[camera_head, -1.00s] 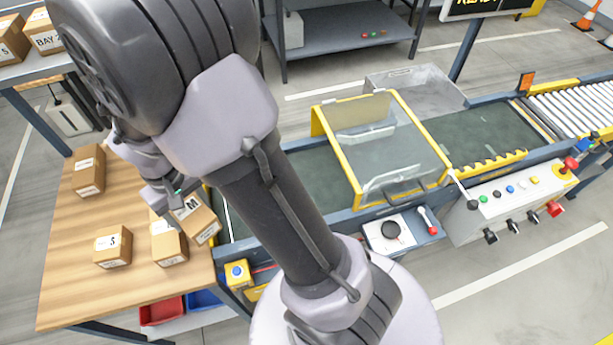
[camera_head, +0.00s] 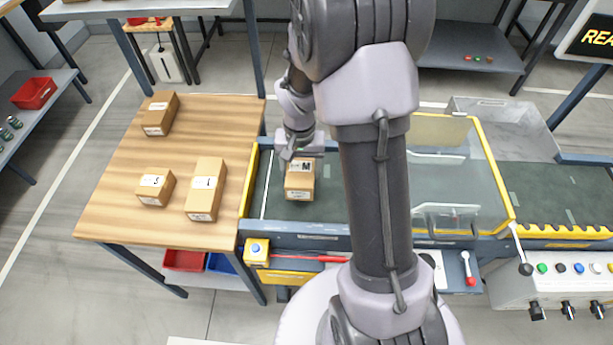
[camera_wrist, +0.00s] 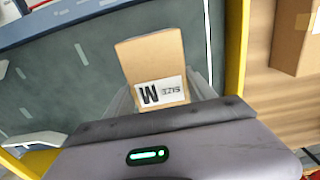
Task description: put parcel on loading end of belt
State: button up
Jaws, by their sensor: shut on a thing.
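A brown cardboard parcel (camera_head: 300,182) with a white label reading M is over the near-left end of the dark green belt (camera_head: 325,208). My gripper (camera_head: 300,160) is shut on it from above. In the wrist view the parcel (camera_wrist: 155,62) sits between my fingers, its SIZE M label facing the camera, with belt surface (camera_wrist: 75,75) around it. Whether its bottom touches the belt cannot be told. My arm hides the middle of the belt.
A wooden table (camera_head: 115,205) left of the belt bears several parcels, including one (camera_head: 206,188) near the belt's yellow end rail (camera_head: 250,180). A clear yellow-framed guard (camera_head: 460,170) covers the belt to the right. A control box (camera_head: 565,285) stands in front.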

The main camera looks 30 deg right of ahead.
jog(key=shift+w+d+f, duration=0.1)
jog(key=shift+w+d, duration=0.05)
jog(key=shift+d, duration=0.3)
jog(key=f+b, duration=0.2)
jog(key=f, duration=0.1)
jog(key=shift+d+f, duration=0.1)
jog(key=shift+d, duration=0.3)
jog(key=shift+f+b, duration=0.3)
jog(key=shift+r, duration=0.2)
jog(key=shift+f, duration=0.15)
jog(key=o, duration=1.7)
